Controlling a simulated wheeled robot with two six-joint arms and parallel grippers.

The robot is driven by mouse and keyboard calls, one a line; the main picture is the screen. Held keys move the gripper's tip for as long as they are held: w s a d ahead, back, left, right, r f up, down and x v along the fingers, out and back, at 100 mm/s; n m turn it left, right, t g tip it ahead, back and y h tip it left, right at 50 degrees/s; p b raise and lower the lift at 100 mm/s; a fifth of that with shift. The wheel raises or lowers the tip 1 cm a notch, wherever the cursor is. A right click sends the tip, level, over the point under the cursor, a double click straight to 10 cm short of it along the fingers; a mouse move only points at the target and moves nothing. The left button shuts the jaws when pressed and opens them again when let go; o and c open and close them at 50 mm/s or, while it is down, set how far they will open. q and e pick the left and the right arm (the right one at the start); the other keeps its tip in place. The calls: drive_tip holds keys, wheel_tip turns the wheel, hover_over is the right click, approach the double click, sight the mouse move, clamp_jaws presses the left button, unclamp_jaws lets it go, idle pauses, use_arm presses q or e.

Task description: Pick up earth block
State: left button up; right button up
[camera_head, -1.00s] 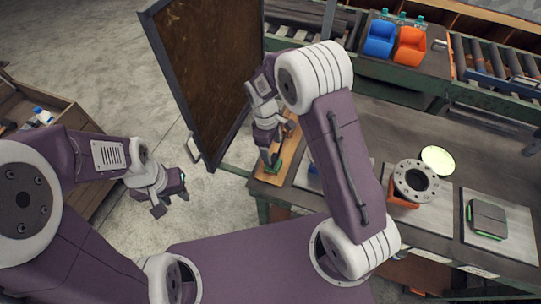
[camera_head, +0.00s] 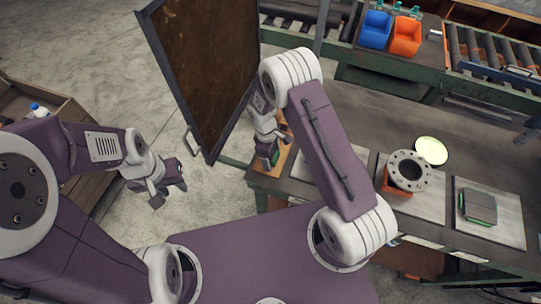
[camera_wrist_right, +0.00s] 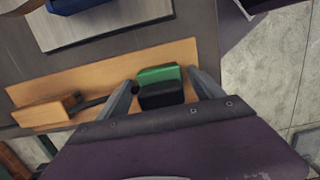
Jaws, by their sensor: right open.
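A green and black block, which looks like the earth block (camera_wrist_right: 158,74), lies on a wooden board (camera_wrist_right: 105,78) in the right wrist view. My right gripper (camera_wrist_right: 164,80) is open, with one finger on each side of the block and gaps visible. In the head view, the right gripper (camera_head: 268,156) is low at the left end of the workbench and mostly covers the block. My left gripper (camera_head: 172,190) is open and empty above the floor, left of the bench.
On the workbench (camera_head: 350,115) are a flanged pipe (camera_head: 408,171), a pale yellow disc (camera_head: 431,151) and a dark green-edged block (camera_head: 479,206). A brown panel (camera_head: 203,70) stands close behind the right gripper. A wooden block (camera_wrist_right: 45,111) lies on the same board.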

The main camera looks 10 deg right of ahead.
drive_tip(key=shift+s+r, duration=0.1)
drive_tip(key=shift+s, duration=0.1)
drive_tip(key=c, duration=1.4)
drive_tip(key=shift+w, duration=0.15)
drive_tip(key=shift+c, duration=0.3)
